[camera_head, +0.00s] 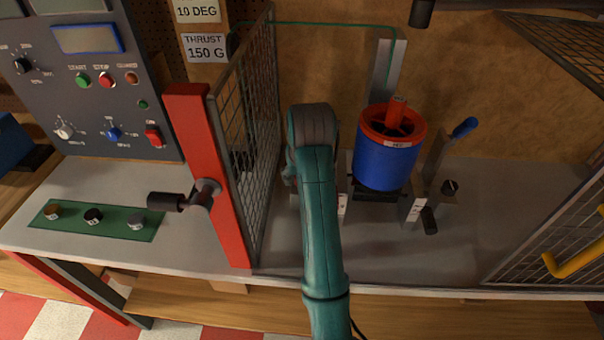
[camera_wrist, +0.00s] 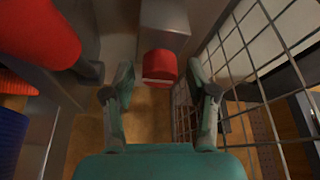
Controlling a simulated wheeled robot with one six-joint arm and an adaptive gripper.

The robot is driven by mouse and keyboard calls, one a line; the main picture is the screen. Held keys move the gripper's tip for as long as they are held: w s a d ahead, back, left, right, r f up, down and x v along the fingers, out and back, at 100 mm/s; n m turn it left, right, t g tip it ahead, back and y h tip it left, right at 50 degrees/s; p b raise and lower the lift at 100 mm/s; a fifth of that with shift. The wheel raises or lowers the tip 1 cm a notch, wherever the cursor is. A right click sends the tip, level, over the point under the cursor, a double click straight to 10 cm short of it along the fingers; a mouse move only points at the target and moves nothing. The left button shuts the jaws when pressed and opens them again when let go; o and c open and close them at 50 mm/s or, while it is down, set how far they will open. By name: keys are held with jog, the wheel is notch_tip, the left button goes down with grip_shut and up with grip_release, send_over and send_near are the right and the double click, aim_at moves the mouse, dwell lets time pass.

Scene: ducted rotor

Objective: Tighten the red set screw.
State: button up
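A red cylindrical head (camera_wrist: 160,64), which looks like the red set screw, shows in the wrist view beside a grey block. My gripper (camera_wrist: 161,90) is open, with one finger on each side of the red head and a visible gap on both sides. How far the fingertips are from it in depth I cannot tell. The blue duct (camera_head: 383,162) with its red rim (camera_head: 376,129) stands right of my arm in the head view. There my arm hides the gripper and I cannot make out the set screw.
A wire mesh guard (camera_head: 257,130) on a red post (camera_head: 207,165) stands close left of my arm; its mesh also shows right of my gripper in the wrist view (camera_wrist: 235,60). A blue-handled lever (camera_head: 464,128) and clamp stand right of the duct. Bare bench (camera_head: 490,190) lies beyond.

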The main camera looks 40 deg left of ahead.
jog(key=c, duration=0.9)
jog(key=shift+o, duration=0.2)
jog(key=shift+m, duration=0.3)
jog(key=m+h, duration=0.1)
jog(key=m, duration=0.1)
jog(key=shift+a+m+t, duration=0.1)
jog(key=shift+m+t, duration=0.2)
jog(key=shift+m, duration=0.1)
jog(key=shift+m+t+h, duration=0.3)
jog(key=shift+m+h, duration=0.5)
jog(key=shift+m, duration=1.1)
jog(key=shift+s, duration=0.1)
jog(key=o, duration=1.2)
jog(key=shift+c, duration=0.2)
